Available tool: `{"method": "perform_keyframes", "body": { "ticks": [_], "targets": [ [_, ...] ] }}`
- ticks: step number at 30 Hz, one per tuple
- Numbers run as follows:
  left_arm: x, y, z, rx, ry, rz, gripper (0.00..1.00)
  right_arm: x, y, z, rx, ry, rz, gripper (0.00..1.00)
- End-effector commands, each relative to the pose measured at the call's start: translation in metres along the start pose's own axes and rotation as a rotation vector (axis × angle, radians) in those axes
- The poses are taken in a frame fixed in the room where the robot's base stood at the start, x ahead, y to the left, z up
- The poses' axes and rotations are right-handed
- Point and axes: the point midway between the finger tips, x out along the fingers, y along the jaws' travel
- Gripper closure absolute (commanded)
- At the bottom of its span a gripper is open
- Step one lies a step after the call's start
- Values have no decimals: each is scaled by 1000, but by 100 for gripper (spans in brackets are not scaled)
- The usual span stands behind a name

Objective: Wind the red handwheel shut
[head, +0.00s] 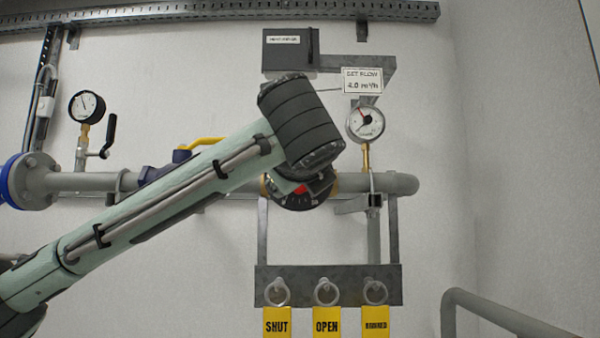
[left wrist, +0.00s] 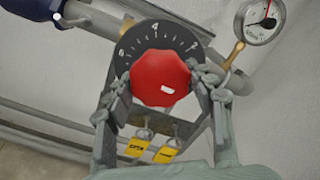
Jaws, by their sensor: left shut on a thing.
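The red handwheel (left wrist: 160,78) sits in front of a black numbered dial (left wrist: 128,50) on the grey pipe. In the left wrist view the fingers of my left gripper (left wrist: 158,85) are on either side of its rim, shut on it. A white mark shows on the wheel's face, low and right of its middle. In the head view my left arm comes in from the left and hides most of the handwheel (head: 300,188). Only a bit of red and the lower dial show there. My right gripper is in neither view.
A gauge (head: 365,123) stands right of the wheel under a set flow sign (head: 362,80). Another gauge (head: 86,106) and a yellow-handled valve (head: 203,142) are left. Below hangs a rack (head: 328,285) with SHUT, OPEN and a third yellow tag. A grey rail (head: 500,310) is lower right.

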Motion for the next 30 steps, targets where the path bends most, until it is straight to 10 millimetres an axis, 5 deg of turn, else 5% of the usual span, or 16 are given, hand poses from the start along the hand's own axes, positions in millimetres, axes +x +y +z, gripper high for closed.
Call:
{"method": "perform_keyframes", "body": {
  "ticks": [11,12,16,30],
  "targets": [
    [0,0,-2,8,3,1,75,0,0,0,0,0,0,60],
    [0,0,-2,8,3,1,41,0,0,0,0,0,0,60],
    [0,0,-1,6,2,1,25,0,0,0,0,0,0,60],
    [-14,-1,0,4,0,-3,25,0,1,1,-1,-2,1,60]
  ]
}}
